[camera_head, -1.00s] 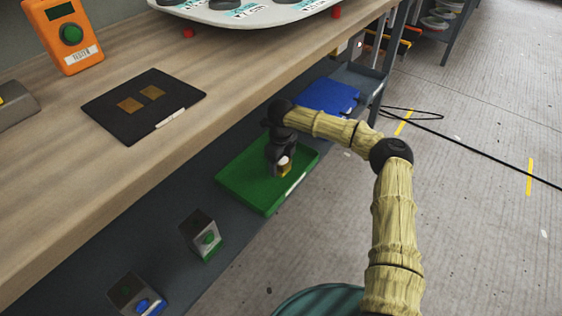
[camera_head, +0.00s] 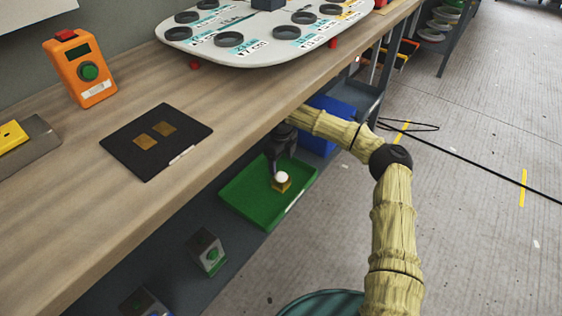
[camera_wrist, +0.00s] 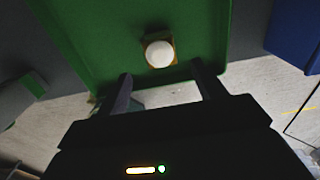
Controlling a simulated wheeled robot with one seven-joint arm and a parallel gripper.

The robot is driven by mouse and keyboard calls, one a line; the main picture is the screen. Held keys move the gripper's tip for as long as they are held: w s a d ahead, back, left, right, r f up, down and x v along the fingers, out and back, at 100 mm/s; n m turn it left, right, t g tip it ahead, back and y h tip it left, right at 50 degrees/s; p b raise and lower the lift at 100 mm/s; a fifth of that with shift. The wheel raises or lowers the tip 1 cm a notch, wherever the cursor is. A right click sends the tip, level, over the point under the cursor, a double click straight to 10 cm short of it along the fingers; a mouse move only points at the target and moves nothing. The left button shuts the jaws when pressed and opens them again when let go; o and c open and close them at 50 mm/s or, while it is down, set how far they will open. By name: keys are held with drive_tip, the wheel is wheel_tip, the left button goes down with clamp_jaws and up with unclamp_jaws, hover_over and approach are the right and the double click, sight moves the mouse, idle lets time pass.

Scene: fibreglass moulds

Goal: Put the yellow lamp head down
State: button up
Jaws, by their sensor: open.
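The yellow lamp head (camera_head: 281,183), a small yellowish block with a round white top, stands upright on the green tray (camera_head: 245,205) on the lower shelf. In the wrist view the lamp head (camera_wrist: 160,53) shows its white dome, with the green tray (camera_wrist: 100,45) around it. My gripper (camera_head: 274,172) is open and just behind and above the lamp head in the head view. In the wrist view my gripper's fingers (camera_wrist: 162,85) are spread apart with nothing between them, and the lamp head lies beyond the tips, apart from them.
A blue tray (camera_head: 328,125) is beyond the green one.

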sight(281, 175)
wheel_tip(281, 175, up, 3)
drive_tip(key=p, duration=0.4)
drive_tip(key=shift+r, duration=0.15)
idle(0.8)
